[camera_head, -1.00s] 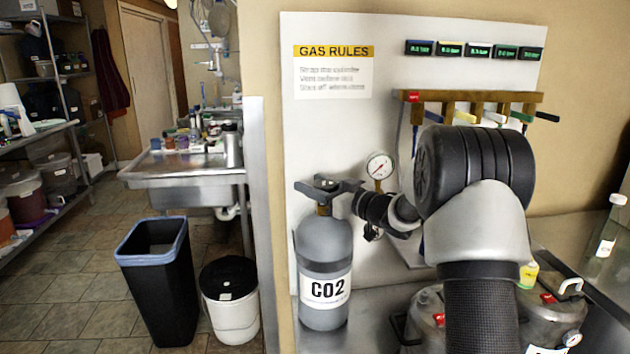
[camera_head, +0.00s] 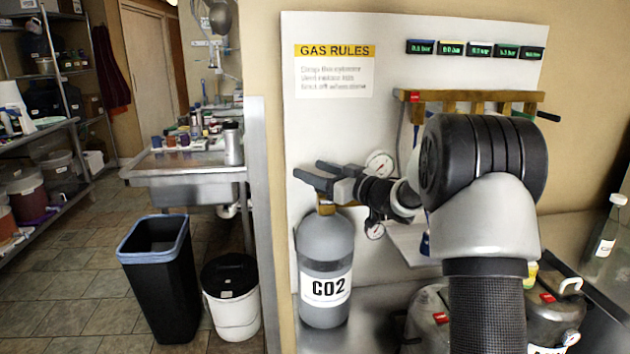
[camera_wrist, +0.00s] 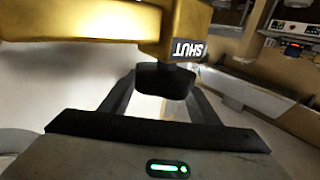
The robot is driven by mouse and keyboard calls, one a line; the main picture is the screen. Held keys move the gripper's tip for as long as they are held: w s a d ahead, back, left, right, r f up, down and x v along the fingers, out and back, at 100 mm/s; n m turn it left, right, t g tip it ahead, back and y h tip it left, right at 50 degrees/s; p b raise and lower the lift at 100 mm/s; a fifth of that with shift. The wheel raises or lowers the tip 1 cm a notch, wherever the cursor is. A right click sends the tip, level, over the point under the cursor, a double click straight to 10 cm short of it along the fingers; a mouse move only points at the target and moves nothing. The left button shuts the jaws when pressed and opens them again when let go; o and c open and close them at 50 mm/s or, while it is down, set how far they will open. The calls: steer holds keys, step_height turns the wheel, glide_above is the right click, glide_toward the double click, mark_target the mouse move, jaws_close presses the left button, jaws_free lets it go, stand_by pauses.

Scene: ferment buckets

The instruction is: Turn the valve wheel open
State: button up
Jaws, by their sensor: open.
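The grey CO2 cylinder (camera_head: 324,252) stands upright against the white panel, with a brass neck (camera_head: 326,206) at its top. My gripper (camera_head: 312,171) is at the top of this cylinder, its two dark fingers apart. In the wrist view the fingers reach forward on either side of a dark knob-like part (camera_wrist: 165,80), which seems to be the valve wheel seen edge-on. In the head view the wheel is hard to separate from my fingers. I cannot tell whether the fingers touch it.
A pressure gauge (camera_head: 379,164) is close behind my wrist, with another gauge (camera_head: 375,231) below. A wooden rack (camera_head: 470,97) with coloured handles is on the panel. Metal kegs (camera_head: 555,318) stand at lower right. A black bin (camera_head: 158,275) and a sink (camera_head: 190,178) are left.

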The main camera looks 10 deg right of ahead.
step_height(320, 180, up, 7)
steer(key=shift+f+p, duration=0.2)
steer(key=shift+p, duration=0.4)
